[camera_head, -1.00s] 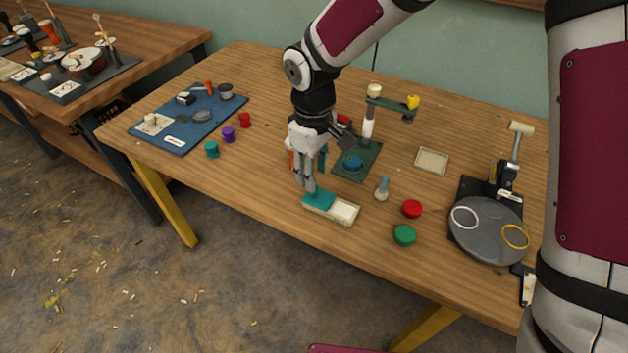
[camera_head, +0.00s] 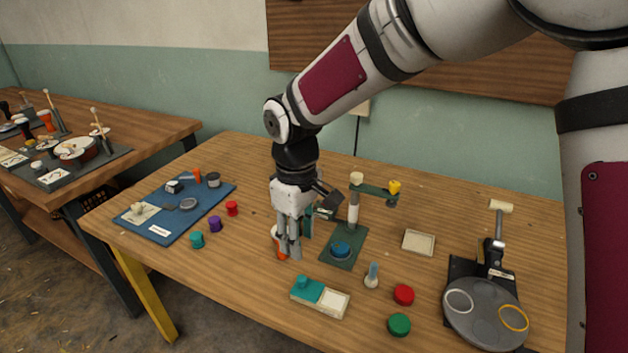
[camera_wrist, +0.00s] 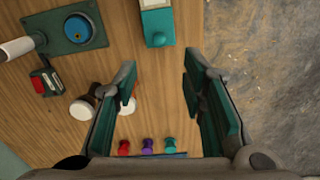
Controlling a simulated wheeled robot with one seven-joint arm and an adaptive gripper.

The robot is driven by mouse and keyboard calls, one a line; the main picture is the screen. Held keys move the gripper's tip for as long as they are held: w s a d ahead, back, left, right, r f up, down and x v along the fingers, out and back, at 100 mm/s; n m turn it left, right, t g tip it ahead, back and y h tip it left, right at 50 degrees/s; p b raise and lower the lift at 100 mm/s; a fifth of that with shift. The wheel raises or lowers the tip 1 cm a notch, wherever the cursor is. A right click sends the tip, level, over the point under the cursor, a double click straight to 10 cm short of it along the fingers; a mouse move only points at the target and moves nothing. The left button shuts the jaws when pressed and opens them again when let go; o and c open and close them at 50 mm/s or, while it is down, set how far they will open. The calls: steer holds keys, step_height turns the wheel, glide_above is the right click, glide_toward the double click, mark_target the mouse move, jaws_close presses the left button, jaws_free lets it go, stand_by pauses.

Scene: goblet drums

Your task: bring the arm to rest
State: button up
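My gripper (camera_head: 289,250) hangs pointing down above the table, behind and left of a small pale tray (camera_head: 333,304). In the wrist view, the fingers (camera_wrist: 158,85) are wide apart with nothing between them. A teal block with a knob (camera_head: 306,289) sits in the tray's left part; it also shows ahead of the fingers in the wrist view (camera_wrist: 159,30). An orange and white goblet-shaped piece (camera_head: 279,245) stands close behind the fingers and is partly hidden by them. Dark and white goblet-shaped pieces (camera_wrist: 82,107) show beside the left finger in the wrist view.
A green stand with a blue disc (camera_head: 341,248) is right of the gripper. Teal, purple (camera_head: 215,223) and red spools stand left, beside a blue mat (camera_head: 165,233).

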steer(key=s+d+r+m+t+p, duration=0.1)
steer(key=s+d+r+m, duration=0.25)
steer(key=d+r, duration=0.4)
steer(key=s+d+r+m+t+p, duration=0.1)
steer(key=s+d+r+m+p, duration=0.1)
steer(key=s+d+r, duration=0.5)
steer(key=s+d+r+m+t+p, duration=0.1)
steer(key=s+d+m, duration=0.2)
steer(key=s+d, duration=0.2)
steer(key=s+d+r+m+t+p, duration=0.1)
steer(key=s+d+r+m, duration=0.1)
steer(key=s+d, duration=0.4)
steer(key=s+m, duration=0.1)
steer(key=s, duration=0.2)
steer(key=shift+d+r+m, duration=0.25)
steer(key=shift+m, duration=0.1)
